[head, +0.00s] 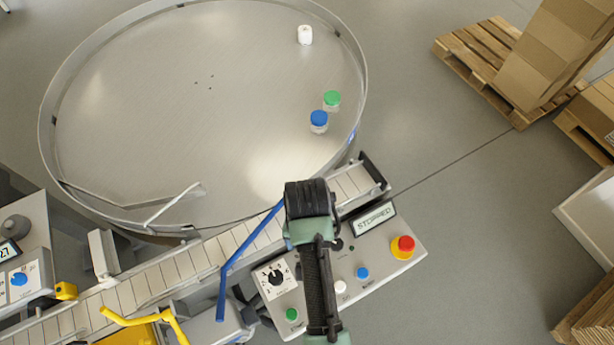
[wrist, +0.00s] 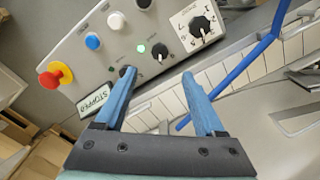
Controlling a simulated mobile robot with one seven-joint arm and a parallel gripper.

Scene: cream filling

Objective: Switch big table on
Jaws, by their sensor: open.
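The big round metal table (head: 130,100) fills the upper left of the head view. Its control panel (head: 385,262) is below it, with a display (head: 376,217) reading "STOPPED", which also shows in the wrist view (wrist: 94,102). In the wrist view my gripper (wrist: 158,73) is open and empty, its two blue fingers reaching toward the panel. A black knob (wrist: 160,51) shows just beyond the gap between them, with a lit green lamp (wrist: 141,48) beside it. Another dark knob is partly hidden by the left finger. My arm hides the gripper in the head view.
The panel also carries a red emergency button (head: 403,245), a blue button (head: 362,272), a white button (head: 341,286) and a numbered dial (head: 276,279). A blue rail (head: 232,265) crosses the conveyor (head: 180,268). Green-capped (head: 332,98) and blue-capped (head: 319,119) jars stand on the table.

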